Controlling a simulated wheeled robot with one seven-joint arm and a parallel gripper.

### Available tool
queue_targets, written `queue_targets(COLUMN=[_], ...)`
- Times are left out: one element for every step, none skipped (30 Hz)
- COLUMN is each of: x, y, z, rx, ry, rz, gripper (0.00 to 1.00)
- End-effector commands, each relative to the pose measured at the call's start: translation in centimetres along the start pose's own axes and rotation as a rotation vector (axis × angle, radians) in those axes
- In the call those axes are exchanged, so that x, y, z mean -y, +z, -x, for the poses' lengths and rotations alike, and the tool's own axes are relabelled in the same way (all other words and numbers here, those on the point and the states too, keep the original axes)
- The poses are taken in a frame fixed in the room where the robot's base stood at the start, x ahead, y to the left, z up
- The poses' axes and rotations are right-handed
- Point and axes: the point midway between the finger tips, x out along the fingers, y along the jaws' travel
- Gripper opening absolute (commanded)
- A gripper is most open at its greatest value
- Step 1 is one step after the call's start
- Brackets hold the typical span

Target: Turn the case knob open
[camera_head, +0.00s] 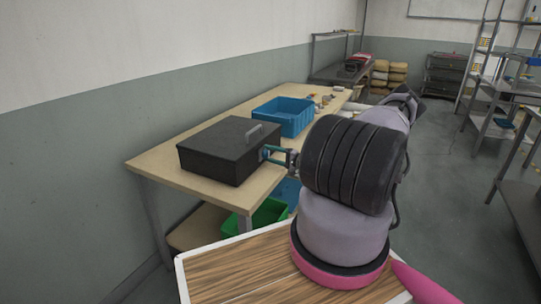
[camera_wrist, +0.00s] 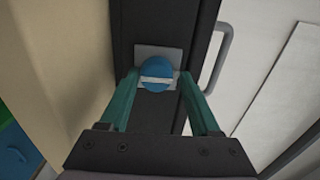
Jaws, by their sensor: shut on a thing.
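The black case (camera_head: 222,150) sits on the near end of the wooden table, its lid shut. Its knob (camera_wrist: 156,73) is a round blue disc with a white bar across it, on a grey plate (camera_wrist: 146,51) on the case's side. In the wrist view the white bar lies roughly level across the picture. My gripper (camera_wrist: 157,80) has its two green fingers on either side of the knob, shut on it. In the head view my gripper (camera_head: 270,152) reaches the case's right side, and the knob is mostly hidden by the fingers.
A grey handle (camera_head: 254,132) stands on the case lid. A blue bin (camera_head: 284,117) is behind the case on the table (camera_head: 172,177). A green bin (camera_head: 262,214) is below the tabletop. Metal shelving (camera_head: 490,110) stands at the right, with open floor between.

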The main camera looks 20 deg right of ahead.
Motion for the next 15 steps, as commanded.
queue_targets(x=[-0.98, -0.98, -0.98, -0.98, -0.98, -0.98, -0.97, -0.94, -0.89, -0.84, -0.79, -0.74, -0.70, -0.67, -0.63], y=[0.61, 0.61, 0.61, 0.61, 0.61, 0.61, 0.60, 0.59, 0.55, 0.51, 0.47, 0.42, 0.39, 0.36, 0.32], z=[0.15, 0.15, 0.15, 0.15, 0.15, 0.15, 0.16, 0.15, 0.14, 0.14, 0.14, 0.14, 0.14, 0.14, 0.14], rx=[0.009, 0.009, 0.009, 0.009, 0.009, 0.009, 0.009, 0.008, 0.008, 0.007, 0.007, 0.006, 0.006, 0.005, 0.005], ry=[0.019, 0.019, 0.019, 0.019, 0.019, 0.019, 0.018, 0.018, 0.017, 0.016, 0.016, 0.015, 0.015, 0.014, 0.013], rz=[-0.001, -0.001, -0.001, -0.001, -0.001, -0.001, -0.002, -0.002, -0.001, -0.001, -0.001, -0.001, 0.000, 0.000, 0.000], gripper=[0.08, 0.08, 0.08, 0.08, 0.08, 0.71, 0.81, 0.81, 0.81, 0.81, 0.81, 0.81, 0.81, 0.81, 0.81])
